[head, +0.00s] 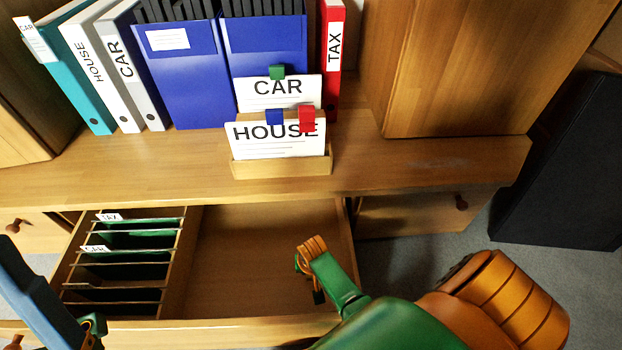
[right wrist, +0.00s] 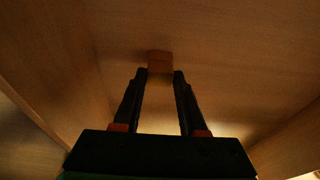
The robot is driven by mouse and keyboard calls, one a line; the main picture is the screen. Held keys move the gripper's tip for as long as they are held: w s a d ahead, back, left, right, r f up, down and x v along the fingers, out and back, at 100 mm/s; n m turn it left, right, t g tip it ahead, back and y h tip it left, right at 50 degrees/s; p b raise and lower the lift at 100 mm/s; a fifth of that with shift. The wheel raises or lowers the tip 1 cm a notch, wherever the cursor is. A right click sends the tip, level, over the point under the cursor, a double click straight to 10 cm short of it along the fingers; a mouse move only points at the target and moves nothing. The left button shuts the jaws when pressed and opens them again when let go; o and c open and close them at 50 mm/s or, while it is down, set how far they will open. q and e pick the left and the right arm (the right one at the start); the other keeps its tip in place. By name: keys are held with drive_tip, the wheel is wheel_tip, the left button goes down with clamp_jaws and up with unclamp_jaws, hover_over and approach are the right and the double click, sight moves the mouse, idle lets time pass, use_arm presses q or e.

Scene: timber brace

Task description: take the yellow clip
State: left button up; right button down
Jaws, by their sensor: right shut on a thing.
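The right wrist view shows my right gripper (right wrist: 160,75) shut on a small block, the yellow clip (right wrist: 160,60), which looks orange-brown in the dim light. The clip sits between the two black fingertips, in front of a bare wooden surface. In the head view my right gripper (head: 318,295) is at the right side of the open drawer (head: 245,250); the clip cannot be made out there. My left gripper (head: 95,328) shows only in part at the lower left, at the drawer's front, and its fingers cannot be read.
Hanging files (head: 115,265) fill the drawer's left compartment; its right compartment looks bare. On the desk (head: 430,160), a wooden card holder (head: 282,167) bears CAR and HOUSE cards with green (head: 277,72), blue (head: 274,118) and red (head: 307,118) clips. Binders and blue file boxes (head: 185,85) stand behind.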

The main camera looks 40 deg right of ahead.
wheel_tip(320, 180, up, 11)
drive_tip(key=p, duration=1.2)
idle(0.6)
